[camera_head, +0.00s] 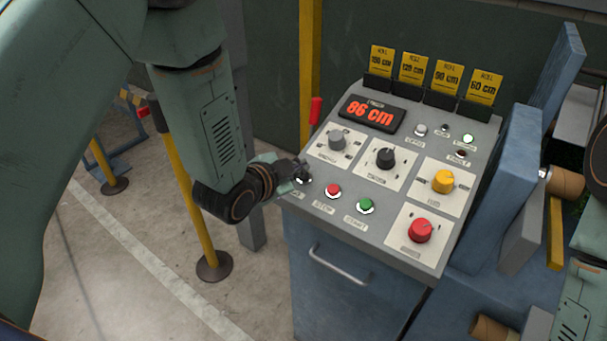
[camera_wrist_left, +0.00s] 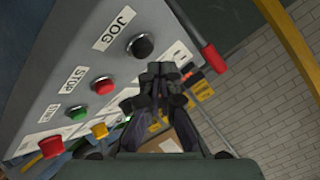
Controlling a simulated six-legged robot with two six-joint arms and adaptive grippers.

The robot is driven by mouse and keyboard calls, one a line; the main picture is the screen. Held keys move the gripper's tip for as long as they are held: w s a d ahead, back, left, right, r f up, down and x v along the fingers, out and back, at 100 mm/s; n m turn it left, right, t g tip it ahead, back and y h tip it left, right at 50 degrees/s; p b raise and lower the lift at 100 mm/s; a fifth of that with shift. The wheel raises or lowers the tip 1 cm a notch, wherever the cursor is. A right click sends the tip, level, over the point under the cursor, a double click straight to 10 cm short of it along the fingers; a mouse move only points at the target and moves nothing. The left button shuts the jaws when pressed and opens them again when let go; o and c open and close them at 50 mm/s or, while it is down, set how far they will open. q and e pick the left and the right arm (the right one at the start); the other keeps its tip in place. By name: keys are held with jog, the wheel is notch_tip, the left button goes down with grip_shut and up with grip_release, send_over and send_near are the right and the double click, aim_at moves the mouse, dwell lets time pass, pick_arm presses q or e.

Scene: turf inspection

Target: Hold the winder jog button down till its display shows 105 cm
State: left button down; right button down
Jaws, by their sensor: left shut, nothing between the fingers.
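The winder panel (camera_head: 285,193) has a display (camera_head: 371,113) that reads 86 cm in red. The black jog button (camera_wrist_left: 140,46), under a JOG label, shows in the left wrist view. In the head view my left gripper mostly covers the jog button's place at the panel's left front corner. My left gripper (camera_head: 299,172) is shut and empty, with its tips close to that button. In the wrist view its fingertips (camera_wrist_left: 162,73) appear just beside the button. I cannot tell whether they touch it. My right gripper is not in view; only part of my right arm shows.
The red stop button (camera_head: 333,191) and green start button (camera_head: 365,205) sit right of the jog button. A yellow knob (camera_head: 443,181), a red knob (camera_head: 419,230) and a red-handled lever (camera_head: 315,110) stand up nearby. Yellow cards (camera_head: 414,67) line the back edge. Yellow posts (camera_head: 185,190) stand left.

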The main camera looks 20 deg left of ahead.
pick_arm(q)
jog(key=shift+w+f+b, duration=0.15)
jog(key=shift+f+b, duration=0.15)
jog(key=shift+f, duration=0.15)
